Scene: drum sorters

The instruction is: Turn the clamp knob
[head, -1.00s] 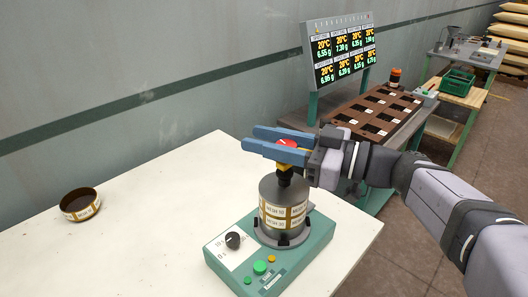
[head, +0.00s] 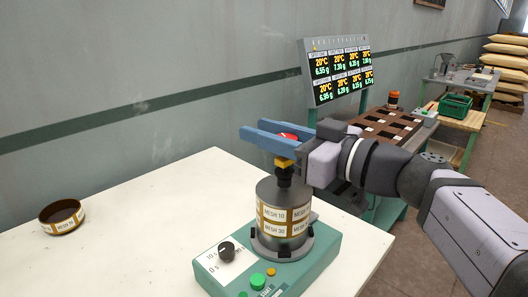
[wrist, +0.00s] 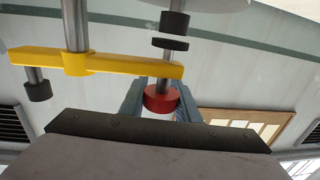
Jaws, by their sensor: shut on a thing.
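The clamp knob is a red round piece (head: 289,136) at the top of the sieve shaker, above a yellow crossbar (head: 284,162). In the wrist view the red knob (wrist: 161,98) sits between my blue fingers, beside the yellow crossbar (wrist: 95,62). My gripper (head: 254,129) reaches in level from the right, its two long blue fingers shut on the knob and their tips extending past it to the left. Below stands the grey sieve stack (head: 284,207) with mesh labels, upright on the green shaker base (head: 318,262).
The base has a black dial (head: 227,251) and green buttons in front. A loose sieve ring (head: 62,217) stands on the left of the white table (head: 140,230), with clear table between. Behind are a display board (head: 340,70) and a brown compartment tray (head: 385,130).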

